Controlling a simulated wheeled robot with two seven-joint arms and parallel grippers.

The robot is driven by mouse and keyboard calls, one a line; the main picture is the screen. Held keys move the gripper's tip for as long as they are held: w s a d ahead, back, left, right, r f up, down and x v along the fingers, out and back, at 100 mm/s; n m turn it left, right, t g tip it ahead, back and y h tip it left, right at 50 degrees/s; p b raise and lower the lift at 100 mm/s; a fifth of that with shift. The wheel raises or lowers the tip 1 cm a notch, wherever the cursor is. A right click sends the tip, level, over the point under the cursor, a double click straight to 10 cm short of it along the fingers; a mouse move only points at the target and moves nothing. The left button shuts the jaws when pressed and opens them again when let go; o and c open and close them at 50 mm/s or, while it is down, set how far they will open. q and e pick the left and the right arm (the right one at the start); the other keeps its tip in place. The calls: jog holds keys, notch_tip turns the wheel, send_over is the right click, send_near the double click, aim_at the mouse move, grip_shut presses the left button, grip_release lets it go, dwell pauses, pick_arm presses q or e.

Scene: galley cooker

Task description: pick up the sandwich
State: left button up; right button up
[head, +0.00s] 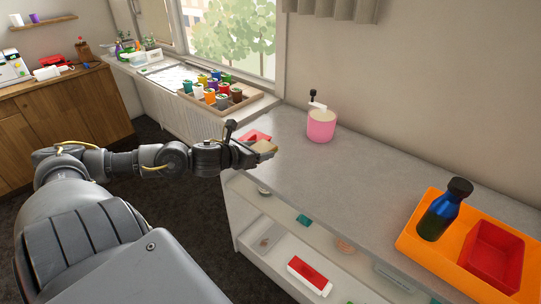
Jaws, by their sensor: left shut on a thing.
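The sandwich (265,147) is a small tan and yellowish piece at the end of my left arm, over the left end of the grey counter. My left gripper (255,149) is shut on it. The fingers are small in the head view and partly hide the sandwich. A red container (256,135) lies just behind the gripper on the counter. I cannot tell whether the sandwich touches the counter or the container. My right gripper is out of view.
A pink pot (321,127) stands behind on the counter (370,175). An orange tray (408,238) at the right holds a blue bottle (440,215) and a red box (492,254). The counter's middle is clear. Open shelves below hold small items. A tray of colourful cans (217,92) sits by the window.

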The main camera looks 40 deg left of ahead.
aim_at(259, 148)
pick_arm(q)
jog(key=shift+s+d+r, duration=0.1)
jog(key=shift+s+r, duration=0.15)
jog(key=shift+s, duration=0.25)
jog(key=shift+a+p+v, duration=0.2)
jog(key=shift+p+v, duration=0.65)
jog(key=shift+v, duration=0.5)
jog(key=shift+p+v, duration=0.3)
jog(key=shift+v, duration=0.6)
